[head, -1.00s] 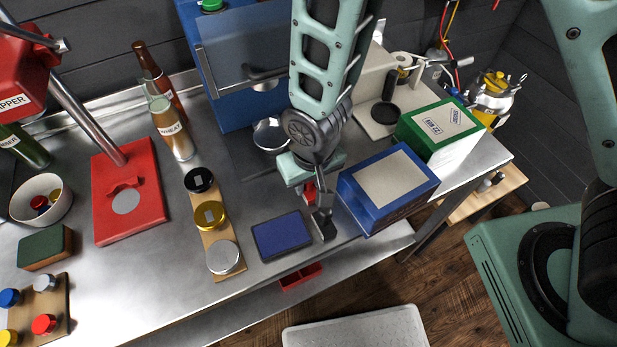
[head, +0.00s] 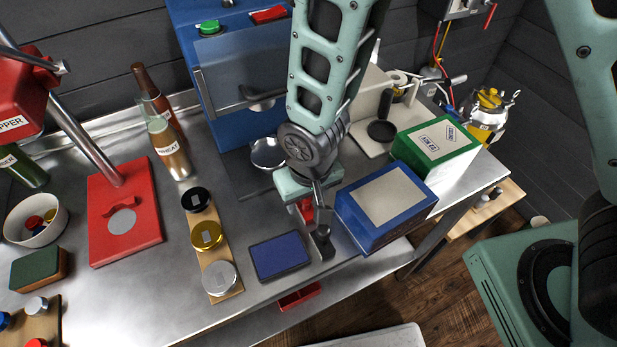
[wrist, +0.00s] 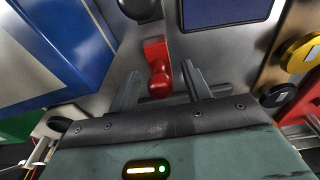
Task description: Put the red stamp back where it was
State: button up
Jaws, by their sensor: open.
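The red stamp (wrist: 157,64) is on the steel bench between the blue box and the ink pad, with its rounded knob towards me in the wrist view. In the head view it is partly hidden by my gripper (head: 307,203). My gripper is open. In the wrist view its two fingers (wrist: 161,76) are on either side of the knob, and a gap shows on both sides. A black stamp (head: 322,243) stands in front of the red one, nearer the bench edge. The blue ink pad (head: 280,256) lies to the left.
The blue box (head: 350,230) stands close on the right, with a green-and-white box (head: 434,145) behind it. A wooden strip with black, gold and silver lids (head: 207,233) lies left of the pad. The blue machine (head: 222,90) stands behind.

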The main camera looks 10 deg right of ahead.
aim_at(310, 214)
notch_tip(310, 214, up, 11)
jog(key=s+b, duration=0.1)
jog(key=s+d+r+n+g, duration=0.1)
jog(key=s+d+r+n, duration=0.3)
jog(key=s+d+r, duration=0.2)
jog(key=s+d, duration=0.2)
jog(key=s, duration=0.2)
jog(key=shift+r+n, duration=0.25)
jog(key=shift+n, duration=0.05)
jog(key=shift+s, duration=0.1)
dwell(0.8)
